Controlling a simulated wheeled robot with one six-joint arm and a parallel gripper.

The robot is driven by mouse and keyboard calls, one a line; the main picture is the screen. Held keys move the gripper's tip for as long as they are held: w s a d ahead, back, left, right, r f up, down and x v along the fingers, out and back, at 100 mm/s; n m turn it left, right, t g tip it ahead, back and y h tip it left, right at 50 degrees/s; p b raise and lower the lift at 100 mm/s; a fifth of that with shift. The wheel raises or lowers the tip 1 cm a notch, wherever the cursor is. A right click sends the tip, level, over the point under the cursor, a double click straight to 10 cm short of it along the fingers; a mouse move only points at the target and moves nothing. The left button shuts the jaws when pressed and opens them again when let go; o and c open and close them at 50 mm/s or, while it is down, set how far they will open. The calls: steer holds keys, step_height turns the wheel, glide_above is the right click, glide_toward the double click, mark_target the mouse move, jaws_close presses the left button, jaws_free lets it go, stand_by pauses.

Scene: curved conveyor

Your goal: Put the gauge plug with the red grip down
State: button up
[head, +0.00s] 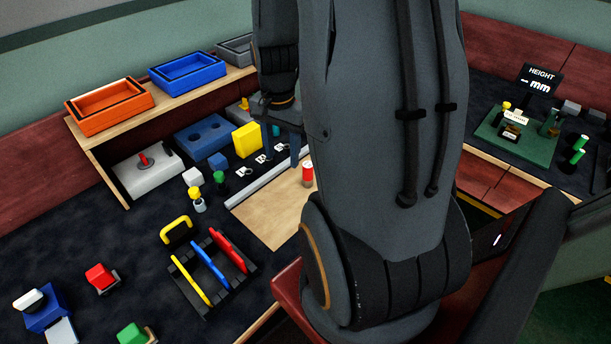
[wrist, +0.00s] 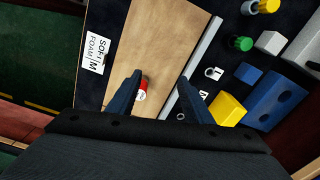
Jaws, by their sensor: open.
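A small red cylinder with a pale lower part, which looks like the gauge plug with the red grip (head: 307,173), stands on the bare wooden board (head: 265,213). In the wrist view the red plug (wrist: 143,88) shows just beside my left finger, on its inner side. My gripper (head: 282,143) is open above the board, fingers pointing down. In the wrist view my gripper (wrist: 159,79) has a wide gap, with board and a grey rail showing between the fingers. I cannot tell whether the left finger touches the plug.
A grey rail (wrist: 203,48) edges the board. Beyond it are a green-topped plug (head: 219,178), a yellow-topped one (head: 196,198), a yellow block (head: 246,140) and a blue block with holes (head: 204,136). A rack of coloured handles (head: 210,270) stands nearer. A foam label (wrist: 96,53) lies left.

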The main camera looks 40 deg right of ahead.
mark_target(308, 164)
steer(key=d+f+m, duration=0.1)
steer(key=d+m, duration=0.1)
steer(key=s+d+f+m, duration=0.1)
steer(key=d+m, duration=0.1)
steer(key=d, duration=0.1)
steer(key=d+f+m, duration=0.1)
steer(key=d+m, duration=0.1)
steer(key=shift+s+d+f, duration=0.25)
steer(key=shift+d, duration=0.05)
steer(key=shift+w+f+p, duration=0.15)
steer(key=shift+f+p, duration=0.35)
steer(key=shift+f, duration=1.45)
steer(key=shift+w+f+p, duration=0.1)
steer(key=shift+f+p, duration=0.35)
steer(key=shift+f, duration=1.45)
steer(key=shift+d, duration=0.1)
jaws_close()
steer(key=shift+r, duration=0.1)
